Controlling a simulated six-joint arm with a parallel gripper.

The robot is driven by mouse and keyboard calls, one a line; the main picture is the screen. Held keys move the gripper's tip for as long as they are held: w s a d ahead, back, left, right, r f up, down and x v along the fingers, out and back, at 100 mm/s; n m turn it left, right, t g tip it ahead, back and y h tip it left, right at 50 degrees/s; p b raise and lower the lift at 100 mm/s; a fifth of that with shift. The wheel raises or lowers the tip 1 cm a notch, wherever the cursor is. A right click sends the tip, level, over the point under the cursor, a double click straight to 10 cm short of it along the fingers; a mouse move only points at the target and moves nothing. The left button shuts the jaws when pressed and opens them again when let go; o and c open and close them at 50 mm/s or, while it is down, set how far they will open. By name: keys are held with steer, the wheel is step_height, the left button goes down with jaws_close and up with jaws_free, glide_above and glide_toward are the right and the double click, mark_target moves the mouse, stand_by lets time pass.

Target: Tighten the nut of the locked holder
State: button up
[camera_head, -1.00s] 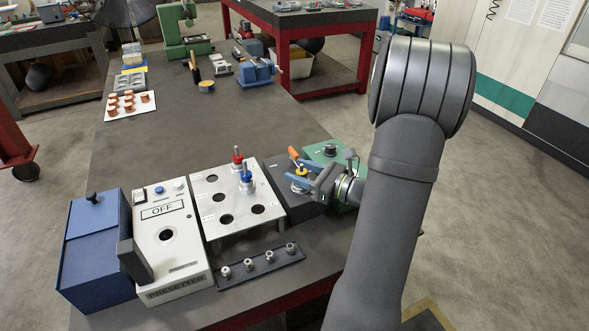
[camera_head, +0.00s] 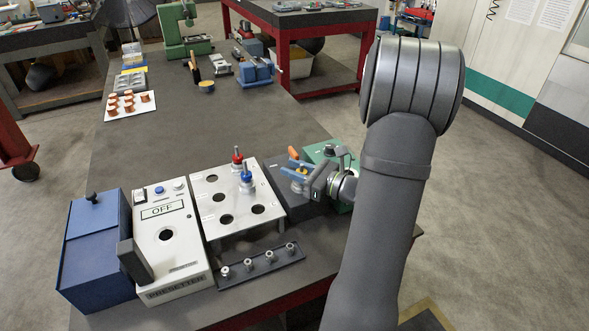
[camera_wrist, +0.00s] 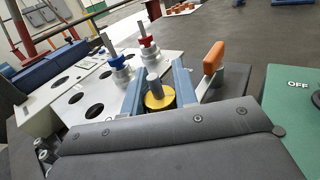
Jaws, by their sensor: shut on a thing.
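The locked holder sits upright in a dark fixture block (camera_head: 312,211) in the head view. In the wrist view its yellow nut (camera_wrist: 160,99) shows with a grey shank (camera_wrist: 153,83) standing up from its middle. My gripper (camera_head: 301,171) has its two blue fingers on either side of the nut, shut on it; it also shows in the wrist view (camera_wrist: 159,92). An orange lever handle (camera_wrist: 213,57) stands beside the right finger; it shows in the head view (camera_head: 293,151). The lower holder is hidden by my gripper.
Left of the block, a white rack (camera_head: 237,209) carries a red-topped (camera_head: 237,155) and a blue-topped holder (camera_head: 246,176). A green box (camera_head: 322,152) marked OFF adjoins the block on the right. A dark strip (camera_head: 281,262) with several small metal parts lies in front.

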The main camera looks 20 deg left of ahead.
steer(key=shift+m+t, duration=0.4)
steer(key=shift+t, duration=0.2)
steer(key=m+t+h, duration=0.1)
steer(key=t, duration=0.1)
steer(key=m+t+h, duration=0.1)
steer(key=t, duration=0.1)
steer(key=m+t, duration=0.2)
steer(key=shift+w+d+h, duration=0.1)
steer(key=shift+w+h, duration=0.25)
steer(key=shift+h, duration=0.05)
steer(key=shift+w+d+m+t+h, duration=0.1)
steer(key=shift+m+t+h, duration=0.6)
steer(key=shift+t, duration=0.1)
steer(key=shift+w+d+m+t+h, duration=0.1)
steer(key=shift+m+t+h, duration=0.6)
steer(key=shift+t, duration=0.1)
steer(key=o, duration=1)
steer(key=shift+d, duration=0.15)
steer(key=v, duration=1.7)
steer(key=shift+s, duration=0.15)
